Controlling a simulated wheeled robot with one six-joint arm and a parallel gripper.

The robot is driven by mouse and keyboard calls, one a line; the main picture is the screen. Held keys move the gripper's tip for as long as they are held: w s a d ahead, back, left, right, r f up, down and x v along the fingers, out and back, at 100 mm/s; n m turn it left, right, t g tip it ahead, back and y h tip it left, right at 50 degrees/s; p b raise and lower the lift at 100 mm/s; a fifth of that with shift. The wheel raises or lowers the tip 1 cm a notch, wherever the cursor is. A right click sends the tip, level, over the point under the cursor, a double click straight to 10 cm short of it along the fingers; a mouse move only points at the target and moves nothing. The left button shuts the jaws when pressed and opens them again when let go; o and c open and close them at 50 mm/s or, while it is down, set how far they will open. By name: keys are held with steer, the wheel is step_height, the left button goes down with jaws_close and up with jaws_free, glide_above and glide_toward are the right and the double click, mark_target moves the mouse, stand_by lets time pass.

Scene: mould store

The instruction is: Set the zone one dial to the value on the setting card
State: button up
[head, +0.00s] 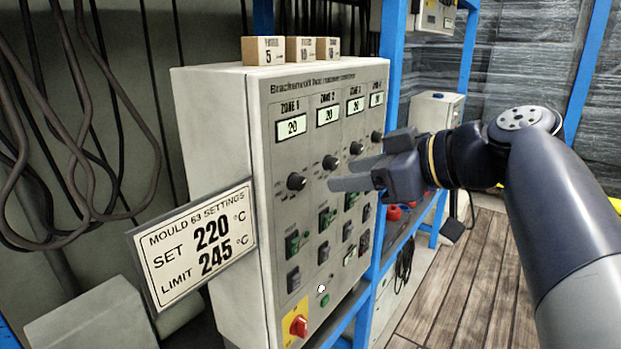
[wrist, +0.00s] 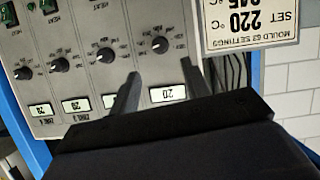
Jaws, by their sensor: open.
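The grey control cabinet (head: 225,130) carries a row of black dials under small displays. The zone one dial (head: 296,181) is the leftmost in the head view, and its display (head: 291,126) reads 20. In the upside-down wrist view the zone one dial (wrist: 160,45) lies just beyond the fingertips, beside the card. The setting card (head: 197,242) reads "Mould 63 settings, set 220 °C, limit 245 °C"; it partly shows in the wrist view (wrist: 250,22). My gripper (head: 338,178) is open and empty in front of the panel, its fingers (wrist: 159,68) apart from the dial.
Dials for zones two (head: 331,162), three and four sit to the right. Switches and a red-and-yellow main switch (head: 299,326) are lower on the panel. Small numbered boxes (head: 263,51) stand on top. Blue rack posts (head: 391,90) rise behind; open floor (head: 470,270) lies right.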

mark_target(302, 182)
steer(key=x, duration=0.9)
steer(key=shift+f, duration=0.15)
steer(key=shift+c, duration=0.3)
jaws_close()
